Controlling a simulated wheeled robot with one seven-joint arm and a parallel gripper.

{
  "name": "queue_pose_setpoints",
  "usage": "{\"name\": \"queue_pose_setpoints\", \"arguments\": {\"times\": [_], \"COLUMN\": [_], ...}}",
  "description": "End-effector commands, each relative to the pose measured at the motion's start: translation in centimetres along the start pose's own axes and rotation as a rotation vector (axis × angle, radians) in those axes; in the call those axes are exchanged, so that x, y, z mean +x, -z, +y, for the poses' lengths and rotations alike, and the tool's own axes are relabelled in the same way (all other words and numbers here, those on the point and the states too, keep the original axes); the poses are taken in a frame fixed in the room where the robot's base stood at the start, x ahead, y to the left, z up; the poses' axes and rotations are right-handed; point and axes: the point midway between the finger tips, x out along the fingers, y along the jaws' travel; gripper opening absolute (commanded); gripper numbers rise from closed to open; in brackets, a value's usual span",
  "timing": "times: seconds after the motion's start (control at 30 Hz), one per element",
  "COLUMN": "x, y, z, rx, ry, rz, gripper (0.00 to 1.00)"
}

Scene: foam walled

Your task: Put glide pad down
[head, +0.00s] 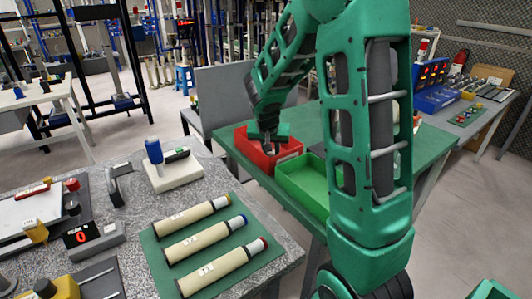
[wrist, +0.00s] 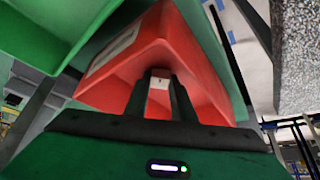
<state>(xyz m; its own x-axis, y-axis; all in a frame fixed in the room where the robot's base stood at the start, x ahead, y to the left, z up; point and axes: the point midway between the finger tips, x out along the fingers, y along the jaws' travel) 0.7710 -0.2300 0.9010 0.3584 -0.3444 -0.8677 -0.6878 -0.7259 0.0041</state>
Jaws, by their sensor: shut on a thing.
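My gripper (head: 268,147) is over the red bin (head: 291,149) on the green table, with its fingers pointing down into the bin. In the wrist view the two dark fingers (wrist: 159,86) reach into the red bin (wrist: 200,55) and are shut on a small whitish piece, the glide pad (wrist: 160,80). Only a small part of the pad shows between the fingertips. I cannot tell whether it touches the bin floor. The head view does not show the pad clearly.
A green bin (head: 303,184) stands beside the red bin, partly behind my arm. A grey speckled table (head: 125,240) at front left carries a green mat (head: 154,252) with several cream tubes, and a white block (head: 172,176) with a blue-topped tool.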

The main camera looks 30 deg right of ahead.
Motion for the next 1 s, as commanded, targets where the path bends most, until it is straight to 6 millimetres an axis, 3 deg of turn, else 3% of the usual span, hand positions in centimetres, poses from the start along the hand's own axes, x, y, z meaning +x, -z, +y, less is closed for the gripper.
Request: {"name": "queue_pose_setpoints", "arguments": {"times": [0.1, 0.13, 0.2, 0.67, 0.87, 1.0], "x": [0.1, 0.2, 0.1, -0.3, -2.9, -5.7], "y": [-0.1, -0.1, -0.1, -0.1, 0.0, 0.0], "z": [-0.1, -0.1, -0.1, -0.2, -0.3, -0.3], "rx": [-0.001, -0.002, -0.002, -0.003, -0.003, -0.003], "ry": [0.000, 0.000, 0.001, 0.003, 0.005, 0.005], "rz": [-0.001, -0.001, -0.001, 0.000, 0.002, 0.004], "gripper": [0.00, 0.25, 0.41, 0.41, 0.41, 0.41]}}
